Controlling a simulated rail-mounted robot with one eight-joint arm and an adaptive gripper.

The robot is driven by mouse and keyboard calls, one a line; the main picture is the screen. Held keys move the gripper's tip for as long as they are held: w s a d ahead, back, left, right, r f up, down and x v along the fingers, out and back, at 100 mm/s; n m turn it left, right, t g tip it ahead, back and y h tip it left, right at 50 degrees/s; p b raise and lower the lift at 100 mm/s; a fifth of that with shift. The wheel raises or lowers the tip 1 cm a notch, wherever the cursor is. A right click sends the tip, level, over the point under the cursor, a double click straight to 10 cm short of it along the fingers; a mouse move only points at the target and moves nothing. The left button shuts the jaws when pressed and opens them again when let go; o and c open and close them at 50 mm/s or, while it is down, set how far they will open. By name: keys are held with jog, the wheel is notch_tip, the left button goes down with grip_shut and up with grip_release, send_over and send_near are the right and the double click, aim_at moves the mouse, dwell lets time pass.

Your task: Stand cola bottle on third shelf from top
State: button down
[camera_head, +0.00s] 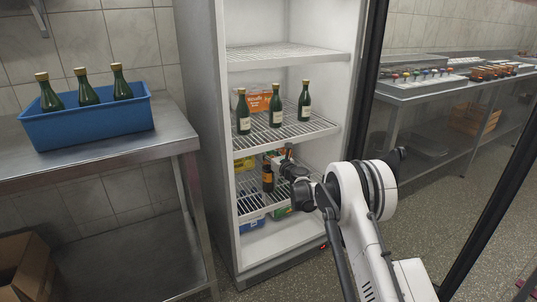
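A dark bottle with an orange-yellow label (267,180), which looks like the cola bottle, is upright at the third shelf from the top (252,204) in the open fridge. It appears to stand on the wire shelf, but the contact at its base is too small to be sure. My gripper (276,164) reaches in from the right, its dark fingers right beside the upper part of the bottle. The fingers are small and partly hidden, so I cannot tell whether they are closed on it.
The shelf above (317,125) holds three green bottles and an orange carton (259,102). The top shelf (285,56) is empty. Packages lie below and behind the third shelf. A blue crate (90,126) with green bottles stands on the left steel table. The open door edge is at right.

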jog(key=c, duration=1.6)
grip_release()
jog(key=shift+f, duration=0.1)
jog(key=shift+c, duration=0.2)
jog(key=shift+r, duration=0.2)
jog(key=p+v, duration=0.3)
jog(key=v, duration=0.9)
